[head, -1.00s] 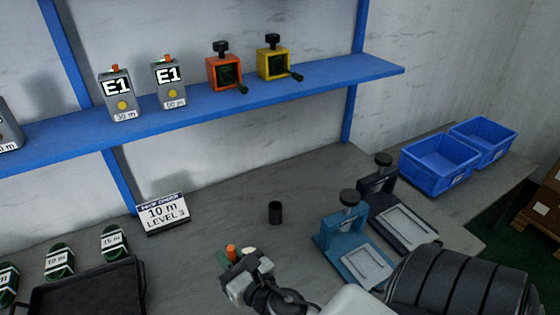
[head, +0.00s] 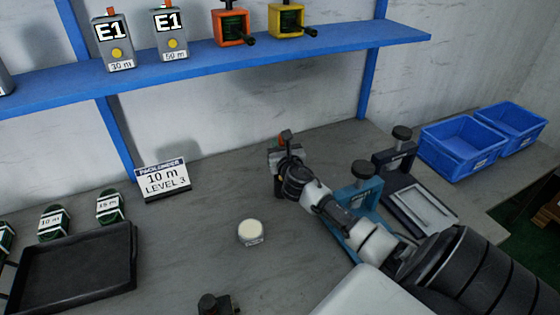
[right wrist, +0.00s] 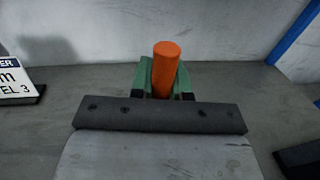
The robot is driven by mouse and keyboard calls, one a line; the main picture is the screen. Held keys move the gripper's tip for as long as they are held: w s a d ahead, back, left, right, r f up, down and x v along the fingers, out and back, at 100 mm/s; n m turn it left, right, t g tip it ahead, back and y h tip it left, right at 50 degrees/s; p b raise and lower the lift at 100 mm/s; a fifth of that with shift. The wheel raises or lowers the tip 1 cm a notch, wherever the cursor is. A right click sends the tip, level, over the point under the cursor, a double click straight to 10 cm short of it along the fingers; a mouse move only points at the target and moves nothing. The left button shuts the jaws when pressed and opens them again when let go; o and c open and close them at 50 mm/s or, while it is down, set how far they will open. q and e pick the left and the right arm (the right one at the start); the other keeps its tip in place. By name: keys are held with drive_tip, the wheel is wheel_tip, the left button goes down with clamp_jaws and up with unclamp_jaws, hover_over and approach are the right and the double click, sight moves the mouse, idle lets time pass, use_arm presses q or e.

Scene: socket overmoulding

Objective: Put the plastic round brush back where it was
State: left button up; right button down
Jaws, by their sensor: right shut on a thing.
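The round brush shows as an upright orange cylinder (right wrist: 166,70) between the green fingers of my right gripper (right wrist: 165,80) in the right wrist view. The gripper is shut on the brush. My left gripper is not in view.
A white-topped tub (head: 251,232) stands left of my right arm. A sign (head: 164,180), a black tray (head: 75,268) and green coils (head: 110,206) are further left. Presses (head: 415,200) and blue bins (head: 460,145) are to the right. A blue shelf (head: 220,75) crosses behind.

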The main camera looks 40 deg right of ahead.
drive_tip(key=shift+f+b, duration=0.85)
drive_tip(key=shift+f, duration=1.75)
drive_tip(key=c, duration=1.1)
unclamp_jaws()
drive_tip(key=v, duration=1.2)
